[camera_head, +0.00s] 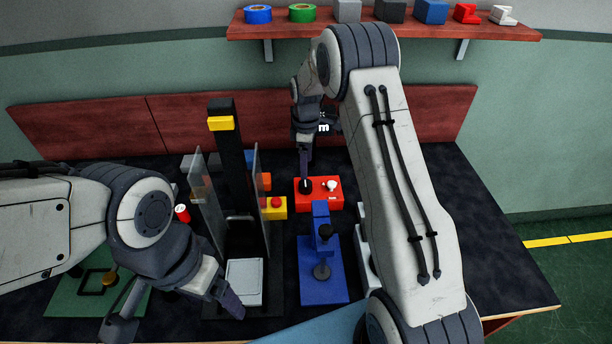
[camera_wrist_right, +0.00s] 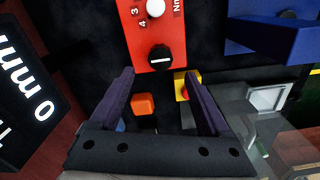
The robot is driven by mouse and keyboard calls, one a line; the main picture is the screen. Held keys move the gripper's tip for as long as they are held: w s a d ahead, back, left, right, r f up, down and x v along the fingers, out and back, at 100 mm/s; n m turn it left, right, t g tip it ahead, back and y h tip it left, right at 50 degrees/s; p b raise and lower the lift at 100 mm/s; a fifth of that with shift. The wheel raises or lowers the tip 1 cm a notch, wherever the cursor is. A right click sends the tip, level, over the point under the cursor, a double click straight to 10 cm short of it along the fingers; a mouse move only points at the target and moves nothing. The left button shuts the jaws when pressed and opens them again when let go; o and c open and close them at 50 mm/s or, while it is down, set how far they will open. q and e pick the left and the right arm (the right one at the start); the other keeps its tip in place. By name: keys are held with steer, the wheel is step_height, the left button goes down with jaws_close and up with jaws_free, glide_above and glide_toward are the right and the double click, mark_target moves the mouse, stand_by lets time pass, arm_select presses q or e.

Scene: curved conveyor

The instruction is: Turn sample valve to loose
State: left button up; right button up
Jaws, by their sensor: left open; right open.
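A red box (camera_head: 331,188) with a black knob (camera_head: 306,186) and a white knob (camera_head: 331,185) lies on the dark table; which part is the sample valve I cannot tell. In the right wrist view the black knob (camera_wrist_right: 160,57) has a white pointer line, lying roughly crosswise. My right gripper (camera_head: 304,152) is open above the black knob; in its wrist view the open fingers (camera_wrist_right: 157,88) are apart from it. A green plate (camera_head: 66,298) with a black frame and a brass-coloured part (camera_head: 110,278) lies at the left. My left gripper (camera_head: 175,308) is open beside it.
A black-and-clear press (camera_head: 226,150) stands left of the red box. A yellow box with a red button (camera_head: 274,206) and a blue fixture (camera_head: 320,280) are close by. A dark display (camera_wrist_right: 25,110) shows in the wrist view. A shelf (camera_head: 420,32) hangs behind.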

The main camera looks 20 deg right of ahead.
steer(key=shift+r, duration=1.6)
